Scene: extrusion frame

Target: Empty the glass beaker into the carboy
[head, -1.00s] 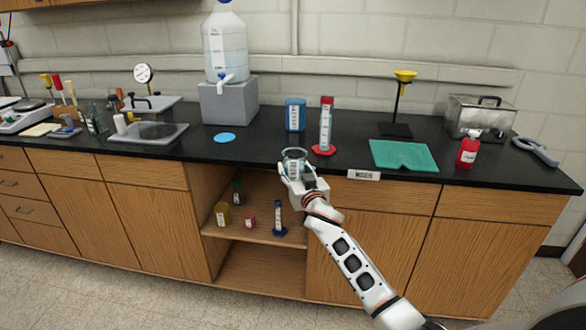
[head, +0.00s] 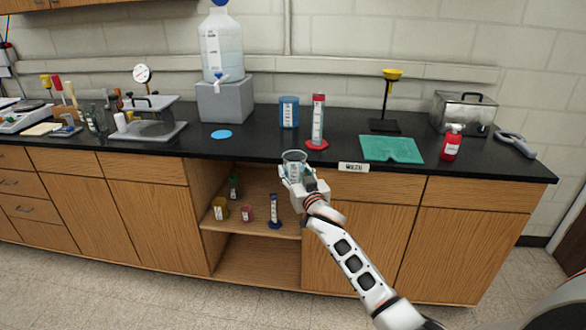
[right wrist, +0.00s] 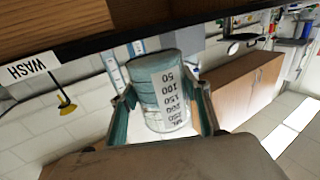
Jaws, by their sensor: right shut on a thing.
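The glass beaker (head: 294,163) is held in my right gripper (head: 295,177), upright or nearly so, in front of the counter's front edge. In the right wrist view the beaker (right wrist: 163,92) sits between the two fingers (right wrist: 160,112), its white scale label facing the camera; the view is turned over. I cannot tell how much liquid is in it. My left gripper is not in view.
On the black counter are a blue tub (head: 289,111), a red-based cylinder (head: 318,122), a blue disc (head: 221,134), a green mat (head: 390,149) and a yellow funnel (head: 393,74) on a stand. An open shelf (head: 262,229) below holds several small containers.

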